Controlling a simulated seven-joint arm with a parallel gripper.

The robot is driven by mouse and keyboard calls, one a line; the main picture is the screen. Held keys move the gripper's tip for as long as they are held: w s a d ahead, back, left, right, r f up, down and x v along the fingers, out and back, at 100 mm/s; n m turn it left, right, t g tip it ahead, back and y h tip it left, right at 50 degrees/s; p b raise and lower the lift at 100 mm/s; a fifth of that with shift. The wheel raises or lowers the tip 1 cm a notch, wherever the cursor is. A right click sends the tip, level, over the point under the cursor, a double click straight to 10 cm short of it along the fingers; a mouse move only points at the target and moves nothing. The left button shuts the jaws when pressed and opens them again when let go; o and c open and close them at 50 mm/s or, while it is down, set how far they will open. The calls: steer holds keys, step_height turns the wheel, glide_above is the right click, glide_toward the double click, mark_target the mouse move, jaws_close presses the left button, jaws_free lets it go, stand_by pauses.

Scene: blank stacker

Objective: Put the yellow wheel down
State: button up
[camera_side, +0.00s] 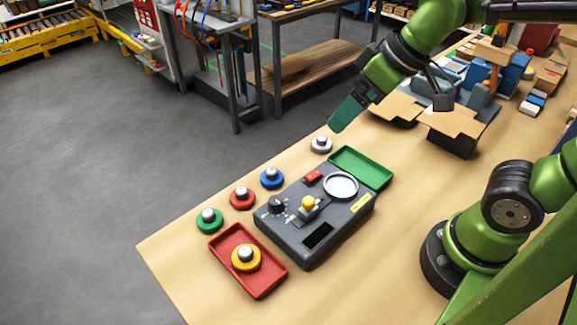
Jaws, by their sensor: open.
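The yellow wheel (246,258), a flat disc with a silver hub, lies in the red tray (266,289) at the front left of the table. My gripper (338,122) is open and empty. It hangs above the far edge of the table, just above the grey wheel (321,144), well away from the yellow wheel. The fingers are seen from the side, so the gap between them is hard to see.
Green (210,220), red (242,197) and blue (272,178) wheels line the table's far edge. A dark grey control box (283,240) with knob and lever stands between the red tray and an empty green tray (361,168). Open cardboard boxes (452,121) stand behind right.

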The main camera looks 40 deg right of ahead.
steer(key=s+d+m, duration=0.1)
steer(key=m, duration=0.1)
steer(key=s+d+m+t, duration=0.1)
steer(key=m, duration=0.1)
steer(key=s+d+m+t, duration=0.1)
steer(key=d+m, duration=0.1)
steer(key=shift+s, duration=0.15)
